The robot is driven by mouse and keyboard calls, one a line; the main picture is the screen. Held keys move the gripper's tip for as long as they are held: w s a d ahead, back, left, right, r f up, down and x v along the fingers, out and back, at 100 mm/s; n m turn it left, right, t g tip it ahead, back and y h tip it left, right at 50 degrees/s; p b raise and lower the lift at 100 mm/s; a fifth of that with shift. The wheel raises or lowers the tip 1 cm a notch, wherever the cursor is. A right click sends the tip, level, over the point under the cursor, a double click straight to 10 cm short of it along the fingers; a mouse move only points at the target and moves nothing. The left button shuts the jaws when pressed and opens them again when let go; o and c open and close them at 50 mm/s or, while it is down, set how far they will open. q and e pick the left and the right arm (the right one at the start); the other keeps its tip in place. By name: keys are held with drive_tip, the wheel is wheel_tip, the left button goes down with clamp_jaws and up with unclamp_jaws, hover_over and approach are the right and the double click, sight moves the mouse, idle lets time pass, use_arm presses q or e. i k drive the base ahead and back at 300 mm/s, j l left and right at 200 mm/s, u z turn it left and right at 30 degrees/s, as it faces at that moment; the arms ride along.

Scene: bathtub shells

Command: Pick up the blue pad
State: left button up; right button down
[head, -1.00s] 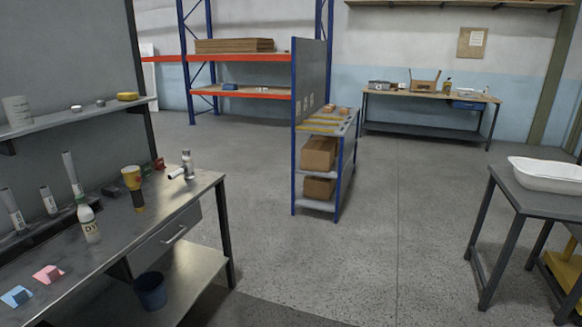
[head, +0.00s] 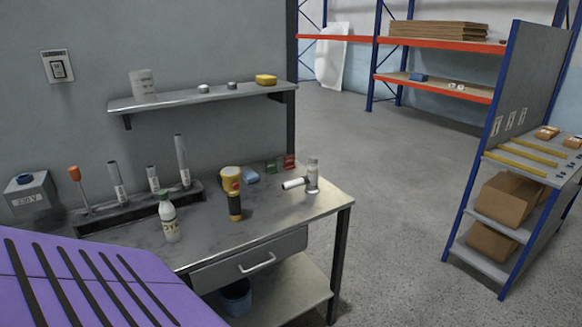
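The light blue pad from the earlier picture, beside a pink one on the near part of the metal bench (head: 205,236), is out of view or hidden now. A small blue block (head: 250,175) lies farther back on the bench, behind and right of a yellow and black flashlight (head: 234,196). I cannot tell whether it is a pad. Neither of my grippers shows in the head view.
A purple surface with black stripes (head: 85,290) covers the lower left and hides the near bench. A white bottle (head: 169,218), a tube rack (head: 130,210) and a metal fitting (head: 311,176) stand on the bench. Clear floor (head: 395,235) lies to its right.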

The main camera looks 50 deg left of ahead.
sight(249, 176)
drive_tip(key=i+u, duration=0.25)
drive_tip(key=i, duration=0.2)
drive_tip(key=i+l+u, duration=0.25)
drive_tip(key=i, duration=0.2)
drive_tip(key=i+l+u, duration=0.25)
drive_tip(key=i, duration=0.2)
